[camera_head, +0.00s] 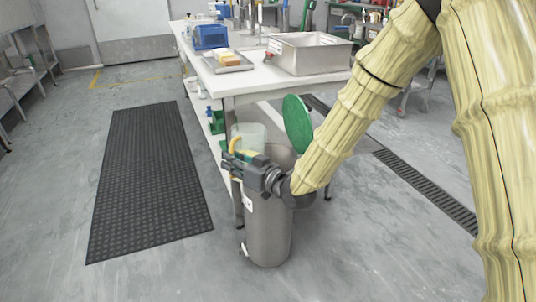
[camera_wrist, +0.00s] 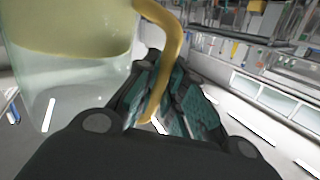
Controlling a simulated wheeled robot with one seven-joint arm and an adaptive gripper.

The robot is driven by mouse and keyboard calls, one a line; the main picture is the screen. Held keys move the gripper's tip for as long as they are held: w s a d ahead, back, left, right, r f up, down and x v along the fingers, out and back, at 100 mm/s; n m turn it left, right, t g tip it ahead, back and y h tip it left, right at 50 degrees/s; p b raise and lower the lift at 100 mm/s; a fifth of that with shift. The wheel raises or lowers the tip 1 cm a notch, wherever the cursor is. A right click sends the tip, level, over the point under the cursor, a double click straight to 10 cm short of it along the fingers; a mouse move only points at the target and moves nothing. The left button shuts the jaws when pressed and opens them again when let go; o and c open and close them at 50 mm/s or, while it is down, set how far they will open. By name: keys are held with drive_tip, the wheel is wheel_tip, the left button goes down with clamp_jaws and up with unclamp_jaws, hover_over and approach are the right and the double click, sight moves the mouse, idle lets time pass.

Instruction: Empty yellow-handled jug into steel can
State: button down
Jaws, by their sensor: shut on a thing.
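The jug (camera_head: 248,134) is clear and pale with a yellow handle (camera_head: 235,145). It is held above the near left rim of the steel can (camera_head: 268,235) and looks roughly upright. My gripper (camera_head: 234,158) is shut on the yellow handle, which also runs between its fingers in the wrist view (camera_wrist: 160,92). The wrist view shows the jug's wall (camera_wrist: 60,85) at left with a yellowish content inside. The can stands on the floor, its mouth partly hidden by my gripper and the jug. A green round lid (camera_head: 297,123) stands tilted up behind the can.
A white table (camera_head: 236,84) stands behind the can, with a steel tub (camera_head: 308,53), a tray (camera_head: 228,62) and a blue device (camera_head: 210,36). A black mat (camera_head: 150,180) lies on the floor at left. A floor drain (camera_head: 430,192) runs at right. Floor in front is clear.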

sight(236, 145)
drive_tip(key=shift+w+d+r+m+p, duration=0.25)
drive_tip(key=shift+w+r+m+p, duration=0.25)
drive_tip(key=shift+m+p, duration=0.3)
drive_tip(key=shift+w+d+r+m+g+p, duration=0.3)
drive_tip(key=shift+w+d+r+m+p, duration=0.15)
drive_tip(key=shift+w+m+p, duration=0.25)
drive_tip(key=shift+w+d+r+m+g+p, duration=0.3)
drive_tip(key=shift+w+r+m+p, duration=0.15)
drive_tip(key=shift+m+p, duration=0.3)
drive_tip(key=shift+w+d+f+m, duration=0.35)
drive_tip(key=shift+w+f+m, duration=0.15)
drive_tip(key=shift+m, duration=0.35)
drive_tip(key=shift+w+r+p, duration=0.15)
drive_tip(key=shift+r+p, duration=0.15)
drive_tip(key=shift+p, duration=0.25)
drive_tip(key=shift+w+d+r+m+g+p, duration=0.2)
drive_tip(key=shift+w+d+m+g+p, duration=0.15)
drive_tip(key=shift+m+p, duration=0.45)
drive_tip(key=shift+w+f+p, duration=0.1)
drive_tip(key=shift+f+p, duration=0.05)
drive_tip(key=shift+p, duration=0.15)
drive_tip(key=shift+f+m, duration=0.25)
drive_tip(key=shift+m, duration=0.05)
drive_tip(key=shift+w+d+f+g+p, duration=0.15)
drive_tip(key=shift+w+g+p, duration=0.1)
drive_tip(key=shift+p, duration=0.2)
